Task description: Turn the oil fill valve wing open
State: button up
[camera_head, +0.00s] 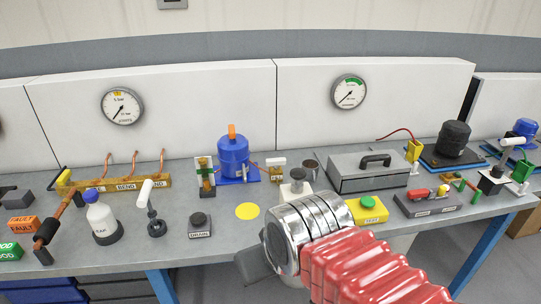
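A blue compressor (233,157) with an orange top stands on a blue base at the middle of the bench. A small fitting with a white bar-shaped wing (276,162) is just to its right, joined by a copper-coloured pipe. My gripper (254,265) is a dark shape low in front of the bench's front edge, apart from the wing. Its fingertips are mostly hidden by my wrist.
A white oil bottle (102,219), a black drain cup (200,225) and a yellow disc (247,211) are on the front left. A grey toolbox (369,173) and a yellow box with green button (367,209) are right. Two gauges (122,106) (349,91) hang behind.

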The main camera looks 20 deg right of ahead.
aim_at(275, 163)
jog(key=i, duration=0.9)
jog(key=z, duration=0.05)
